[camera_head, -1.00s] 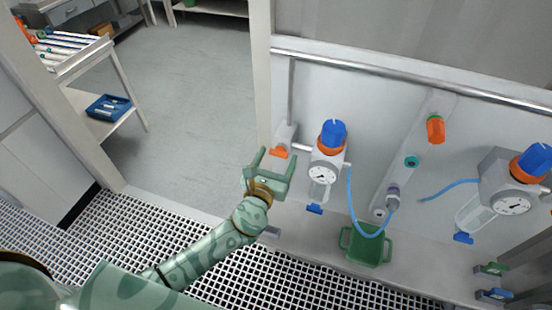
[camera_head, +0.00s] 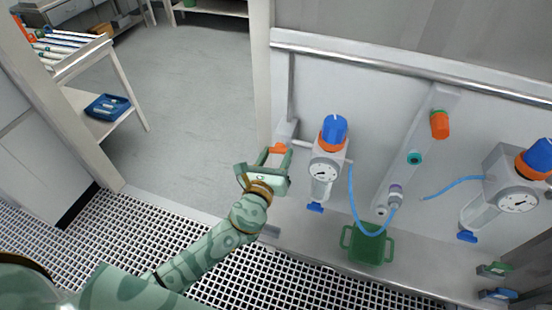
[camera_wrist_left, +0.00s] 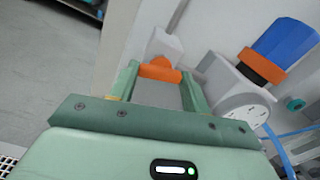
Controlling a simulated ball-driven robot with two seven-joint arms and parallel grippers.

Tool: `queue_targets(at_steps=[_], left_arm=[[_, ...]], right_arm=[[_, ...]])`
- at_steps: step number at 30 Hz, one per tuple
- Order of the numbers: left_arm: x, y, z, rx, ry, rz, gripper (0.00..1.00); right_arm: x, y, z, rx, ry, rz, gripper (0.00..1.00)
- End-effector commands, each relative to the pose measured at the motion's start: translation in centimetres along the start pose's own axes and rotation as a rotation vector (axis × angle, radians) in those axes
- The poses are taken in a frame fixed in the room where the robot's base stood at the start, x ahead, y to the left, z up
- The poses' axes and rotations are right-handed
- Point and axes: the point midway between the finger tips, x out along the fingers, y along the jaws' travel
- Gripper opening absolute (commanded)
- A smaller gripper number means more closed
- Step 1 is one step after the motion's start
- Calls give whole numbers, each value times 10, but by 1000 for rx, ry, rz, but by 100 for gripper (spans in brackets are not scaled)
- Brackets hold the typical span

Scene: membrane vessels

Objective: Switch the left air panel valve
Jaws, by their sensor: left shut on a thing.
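The left air panel valve has an orange handle (camera_head: 278,149) on a pale grey body (camera_head: 286,132), left of the left regulator. In the left wrist view the orange handle (camera_wrist_left: 160,72) lies crosswise between the fingertips. My left gripper (camera_head: 276,156) is shut on this handle, one finger at each end of it. In the left wrist view the gripper (camera_wrist_left: 161,78) reaches up to the handle from below. My right gripper is not in view.
The left regulator (camera_head: 326,168) with a blue knob stands just right of the valve. A blue hose (camera_head: 353,205) hangs from it. A green bin (camera_head: 369,245) sits below. A right regulator (camera_head: 515,195) is farther along. A door post (camera_head: 260,80) rises on the left.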

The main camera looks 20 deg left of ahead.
Motion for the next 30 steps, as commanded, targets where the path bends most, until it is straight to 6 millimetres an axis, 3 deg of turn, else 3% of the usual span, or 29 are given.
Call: queue_targets(at_steps=[12,30], left_arm=[[0,0,-3,-395,1,1,24],[0,0,-2,-936,1,2,24]], right_arm=[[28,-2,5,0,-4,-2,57],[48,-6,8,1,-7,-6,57]])
